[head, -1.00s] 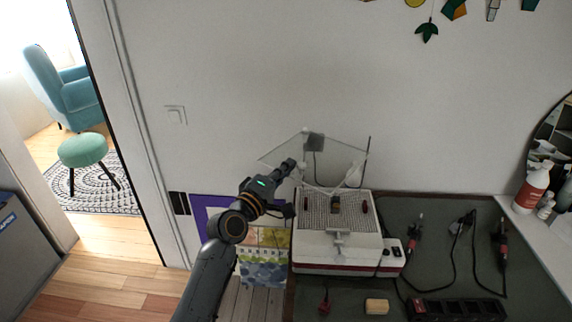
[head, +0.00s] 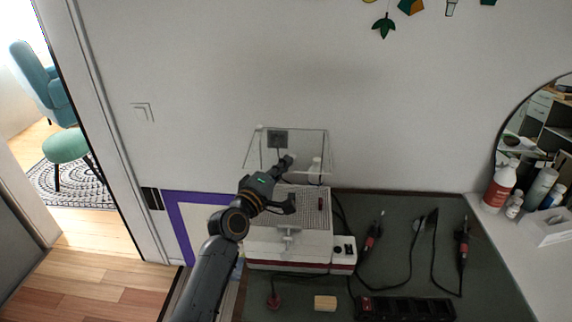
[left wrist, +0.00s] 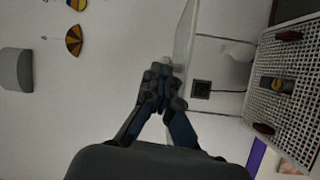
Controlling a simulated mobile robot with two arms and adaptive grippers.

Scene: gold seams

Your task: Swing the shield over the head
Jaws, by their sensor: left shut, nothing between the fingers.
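The clear shield (head: 308,148) stands raised at the back of the white grinder (head: 262,238), in front of the wall. In the left wrist view the shield (left wrist: 186,38) shows as a pale pane seen nearly edge-on. The brass grinding head (left wrist: 277,86) sits on the perforated grid; in the head view my arm hides it. My left gripper (head: 286,162) is shut and empty, its fingers overlapping the shield's lower part in the head view. In the left wrist view its fingertips (left wrist: 160,88) are close beside the pane; I cannot tell if they touch. My right gripper is not in view.
A dark wall socket (head: 277,140) lies behind the shield. On the green bench top (head: 400,225) are soldering irons (head: 372,237), a black power strip (head: 405,308) and a yellow sponge (head: 325,302). Bottles (head: 500,185) stand at the right. A doorway opens at the left.

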